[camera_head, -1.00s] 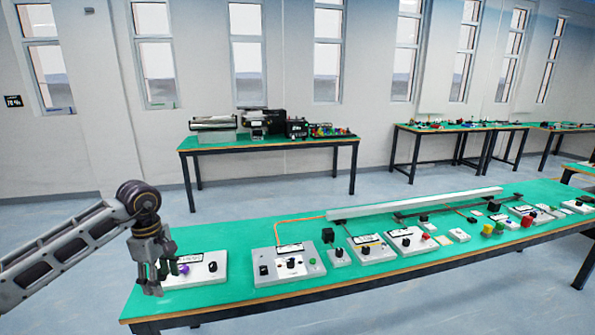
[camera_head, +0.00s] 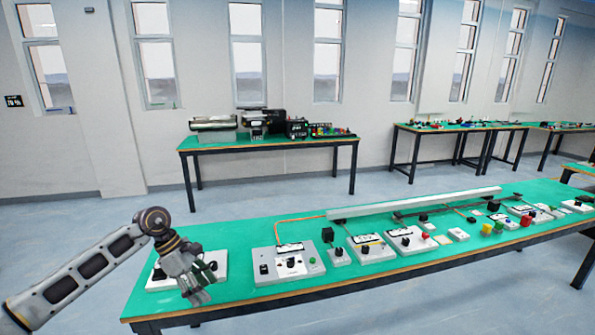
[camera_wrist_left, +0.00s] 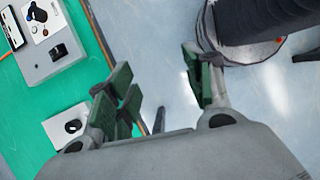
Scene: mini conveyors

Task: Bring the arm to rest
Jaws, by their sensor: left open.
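My left gripper (camera_head: 201,291) hangs over the left end of the green table, in front of a white control box (camera_head: 160,284) that it partly hides. In the left wrist view its two green-padded fingers (camera_wrist_left: 163,92) stand apart with nothing between them. That view looks down past the table edge to the floor, with part of my own body at the top right. My right gripper is not in view.
A larger grey control box (camera_head: 288,265) with knobs stands to the right of the gripper. Several more boxes and a long white conveyor (camera_head: 415,203) line the green table (camera_head: 235,236). A back table (camera_head: 270,144) holds machines. The floor in front is clear.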

